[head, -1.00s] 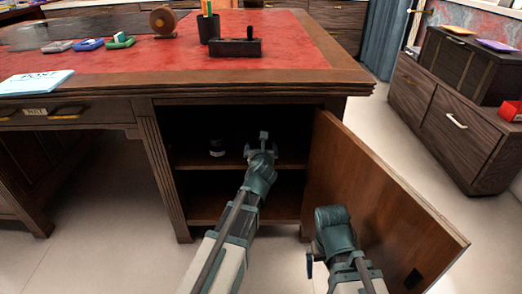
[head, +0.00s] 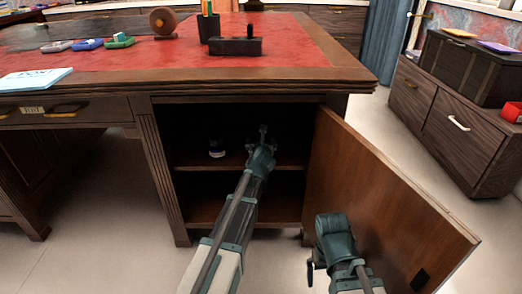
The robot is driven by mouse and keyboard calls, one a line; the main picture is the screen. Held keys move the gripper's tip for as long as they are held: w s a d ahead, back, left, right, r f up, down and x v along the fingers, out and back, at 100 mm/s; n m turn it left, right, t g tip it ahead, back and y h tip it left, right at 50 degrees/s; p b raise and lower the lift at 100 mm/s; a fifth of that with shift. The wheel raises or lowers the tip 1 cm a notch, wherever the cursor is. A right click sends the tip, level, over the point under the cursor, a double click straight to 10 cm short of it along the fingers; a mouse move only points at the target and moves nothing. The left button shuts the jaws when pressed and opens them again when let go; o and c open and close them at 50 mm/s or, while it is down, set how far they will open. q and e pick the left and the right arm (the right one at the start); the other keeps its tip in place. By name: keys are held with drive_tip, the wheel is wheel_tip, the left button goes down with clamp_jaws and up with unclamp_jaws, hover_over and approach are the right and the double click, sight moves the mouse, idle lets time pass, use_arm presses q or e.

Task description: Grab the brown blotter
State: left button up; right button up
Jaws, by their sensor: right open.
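I cannot make out a brown blotter for sure. The cupboard (head: 184,190) under the desk is open, and its dark inside hides detail.
The cupboard door (head: 375,205) stands open on the right, close to both arms. On the red desk top (head: 130,57) are a dark box with a knob (head: 235,47), a pen cup (head: 209,28) and a round brown object (head: 162,20). The lower cupboard compartment looks empty.

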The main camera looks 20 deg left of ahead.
use_arm(q)
clamp_jaws()
idle(0.3)
drive_tip(key=shift+r, duration=0.15)
drive_tip(key=shift+r+p, duration=0.55)
drive_tip(key=shift+p, duration=0.15)
wheel_tip(320, 180, up, 3)
drive_tip(key=p, duration=0.3)
drive_tip(key=s+d, duration=0.8)
drive_tip(key=s, duration=0.6)
drive_tip(key=shift+r+p, duration=0.3)
drive_tip(key=shift+r, duration=0.05)
